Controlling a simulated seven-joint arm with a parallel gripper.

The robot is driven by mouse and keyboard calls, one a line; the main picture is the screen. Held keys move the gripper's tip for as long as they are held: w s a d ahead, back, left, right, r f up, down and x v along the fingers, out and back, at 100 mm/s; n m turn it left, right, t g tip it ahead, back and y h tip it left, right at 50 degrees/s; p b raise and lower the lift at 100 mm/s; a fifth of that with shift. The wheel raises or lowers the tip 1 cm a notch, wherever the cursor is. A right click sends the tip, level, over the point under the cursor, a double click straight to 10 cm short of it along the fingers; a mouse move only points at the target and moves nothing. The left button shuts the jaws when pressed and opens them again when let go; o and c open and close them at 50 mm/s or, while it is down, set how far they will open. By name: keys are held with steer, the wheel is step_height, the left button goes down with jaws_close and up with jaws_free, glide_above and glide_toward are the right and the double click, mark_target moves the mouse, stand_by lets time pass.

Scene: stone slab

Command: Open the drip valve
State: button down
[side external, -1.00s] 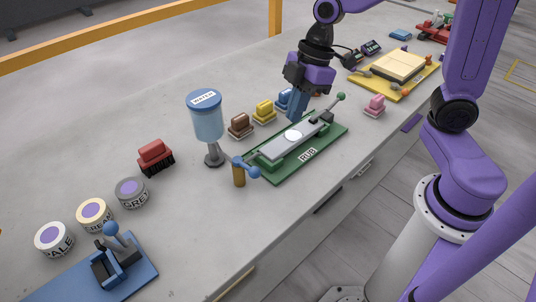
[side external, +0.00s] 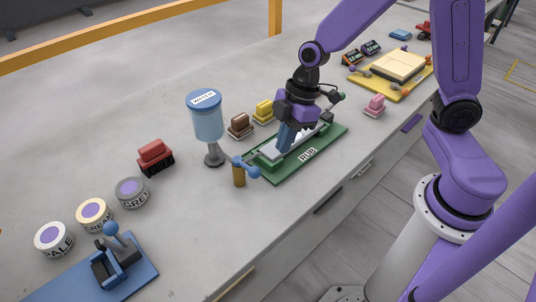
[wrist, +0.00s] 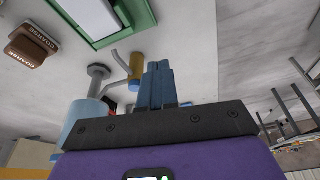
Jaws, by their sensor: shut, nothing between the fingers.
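The water tank (side external: 208,122), a blue-tinted cylinder with a WATER label on its lid, stands on a grey post left of the green base. Beside it a brass cylinder (side external: 238,176) carries a blue lever (side external: 248,168), which looks like the valve. The brass cylinder also shows in the wrist view (wrist: 136,64), just left of my fingertips, with a blue knob (wrist: 133,86) below it. My gripper (side external: 284,144) is shut and empty, fingers pointing down over the green base (side external: 335,135) marked RUB. It is apart from the valve and partly hides the base's grey slab.
A brown block (side external: 240,126) and yellow block (side external: 263,111) stand behind the green base; a pink block (side external: 375,105) is right of it. A red brush (side external: 155,156) and several tubs, including a grey one (side external: 132,192), are left. Bare slab lies in front of the valve.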

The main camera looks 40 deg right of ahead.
mark_target(260, 171)
steer(key=shift+w+a+f, duration=0.15)
steer(key=shift+a+f, duration=0.25)
steer(key=shift+a, duration=0.35)
steer(key=shift+w+a+f, duration=0.1)
steer(key=shift+a+f, duration=0.35)
steer(key=shift+a, duration=0.3)
steer(key=shift+w+a+f, duration=0.15)
steer(key=shift+a+f, duration=0.25)
steer(key=shift+a, duration=0.35)
steer(key=shift+s+a+m, duration=0.1)
steer(key=shift+a+m, duration=0.15)
steer(key=shift+m, duration=0.25)
steer(key=shift+s+a+m+t, duration=0.25)
steer(key=shift+a+m+t, duration=0.15)
steer(key=shift+a+m, duration=0.5)
steer(key=w+a+m+t+h, duration=0.2)
steer(key=a+m, duration=0.4)
steer(key=m, duration=0.5)
steer(key=shift+a+m+h, duration=0.25)
steer(key=shift+m+h, duration=0.05)
steer(key=shift+h, duration=0.2)
steer(key=shift+w, duration=0.15)
